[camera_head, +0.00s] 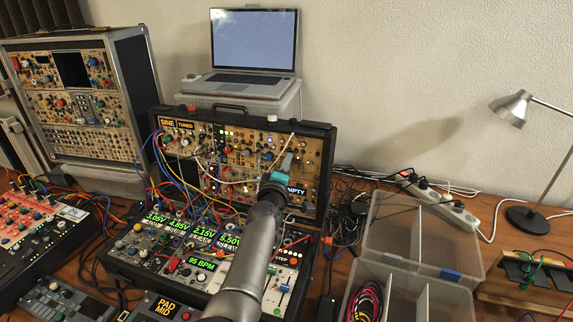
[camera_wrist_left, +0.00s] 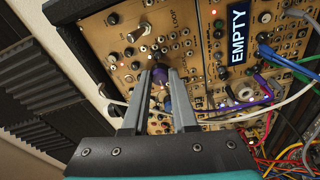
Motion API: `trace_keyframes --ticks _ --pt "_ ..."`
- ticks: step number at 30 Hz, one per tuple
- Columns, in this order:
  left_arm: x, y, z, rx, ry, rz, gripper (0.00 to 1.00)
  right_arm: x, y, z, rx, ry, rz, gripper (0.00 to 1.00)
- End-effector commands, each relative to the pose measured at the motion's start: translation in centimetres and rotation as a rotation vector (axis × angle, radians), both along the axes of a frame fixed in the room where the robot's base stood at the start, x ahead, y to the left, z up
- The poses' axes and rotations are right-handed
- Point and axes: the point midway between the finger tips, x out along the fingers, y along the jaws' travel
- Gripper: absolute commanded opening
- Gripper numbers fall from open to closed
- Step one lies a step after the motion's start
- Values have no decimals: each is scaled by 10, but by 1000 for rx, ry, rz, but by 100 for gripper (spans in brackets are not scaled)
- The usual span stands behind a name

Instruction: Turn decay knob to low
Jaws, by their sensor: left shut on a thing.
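The open synth case (camera_head: 328,150) stands on the table, its upright panel of tan modules facing me. My left gripper (camera_head: 287,161) reaches the right part of that panel, beside the EMPTY label (camera_head: 297,190). In the left wrist view my left gripper's fingers (camera_wrist_left: 160,76) are at the tan panel (camera_wrist_left: 125,68), closed around a small knob (camera_wrist_left: 160,74), with purple showing between them. The fingers hide part of the knob and its markings; I cannot read a decay label or the pointer's angle. My right gripper is not in view.
Patch cables (camera_wrist_left: 262,108) cross the panel close to the fingers. The lower case half (camera_head: 150,262) holds displays and faders. A laptop (camera_head: 252,45) stands behind. A clear plastic box (camera_head: 446,240) and a lamp (camera_head: 513,107) are at the right.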

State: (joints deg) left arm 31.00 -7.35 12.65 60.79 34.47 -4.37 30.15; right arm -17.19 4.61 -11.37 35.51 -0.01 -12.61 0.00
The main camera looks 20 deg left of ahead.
Motion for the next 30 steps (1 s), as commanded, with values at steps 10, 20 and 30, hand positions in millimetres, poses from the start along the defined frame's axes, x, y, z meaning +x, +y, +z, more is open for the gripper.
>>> trace_keyframes --ticks 10,20,30 --pt "0 -1 0 -7 1 0 0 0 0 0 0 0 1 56" --pt "0 0 0 -5 0 -1 56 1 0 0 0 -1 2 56" --pt "-5 0 0 -4 2 1 56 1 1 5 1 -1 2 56"
